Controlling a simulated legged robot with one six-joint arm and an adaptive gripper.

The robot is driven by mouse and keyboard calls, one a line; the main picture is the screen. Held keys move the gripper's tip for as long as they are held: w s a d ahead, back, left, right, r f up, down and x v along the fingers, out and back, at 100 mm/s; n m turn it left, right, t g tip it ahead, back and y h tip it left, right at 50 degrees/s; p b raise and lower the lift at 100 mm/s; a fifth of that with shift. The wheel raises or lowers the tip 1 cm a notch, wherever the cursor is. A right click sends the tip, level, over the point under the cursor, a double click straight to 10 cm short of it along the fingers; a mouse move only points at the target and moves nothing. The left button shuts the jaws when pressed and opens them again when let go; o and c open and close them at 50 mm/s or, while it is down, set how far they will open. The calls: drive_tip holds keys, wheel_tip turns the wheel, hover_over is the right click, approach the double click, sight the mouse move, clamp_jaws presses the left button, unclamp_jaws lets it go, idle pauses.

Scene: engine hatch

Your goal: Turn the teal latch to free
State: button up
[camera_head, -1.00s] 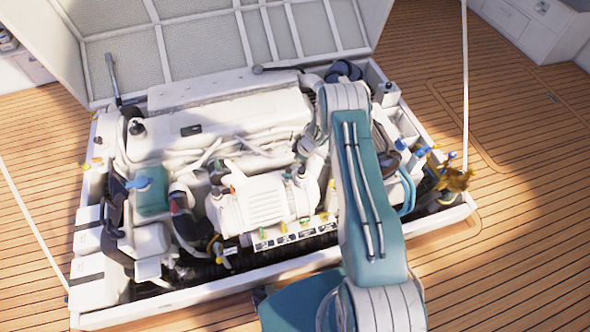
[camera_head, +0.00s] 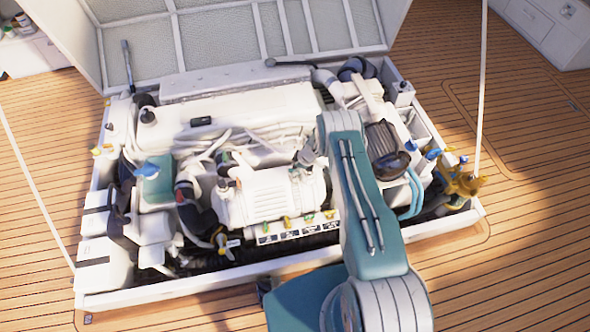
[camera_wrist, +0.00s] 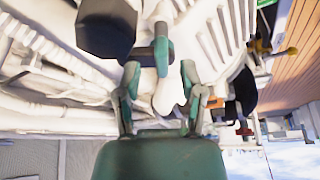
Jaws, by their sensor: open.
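In the wrist view, my gripper (camera_wrist: 160,72) is open, with its two teal and grey fingers spread apart. A teal latch-like piece (camera_wrist: 162,56) shows between and just beyond the fingertips, with a grey bar beside it on the left. I cannot tell whether either finger touches it. In the head view, my arm hides the gripper and whatever is in front of it.
The white engine (camera_head: 230,120) fills the hatch bay. A dark block (camera_wrist: 105,27) is close to the left finger in the wrist view. A yellow fitting (camera_head: 462,183) sits at the bay's right corner. Open wooden deck (camera_head: 535,260) lies to the right.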

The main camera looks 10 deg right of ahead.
drive_tip(key=shift+w+a+f, duration=0.15)
drive_tip(key=shift+a+f, duration=0.05)
drive_tip(key=shift+f, duration=0.35)
drive_tip(key=shift+a, duration=0.2)
clamp_jaws()
drive_tip(key=shift+d+f, duration=0.1)
drive_tip(key=shift+n, duration=0.3)
drive_tip(key=shift+d+n+g, duration=0.1)
drive_tip(key=shift+n+g, duration=0.45)
drive_tip(key=shift+n, duration=0.75)
drive_tip(key=shift+n+g, duration=0.55)
drive_tip(key=shift+n, duration=0.75)
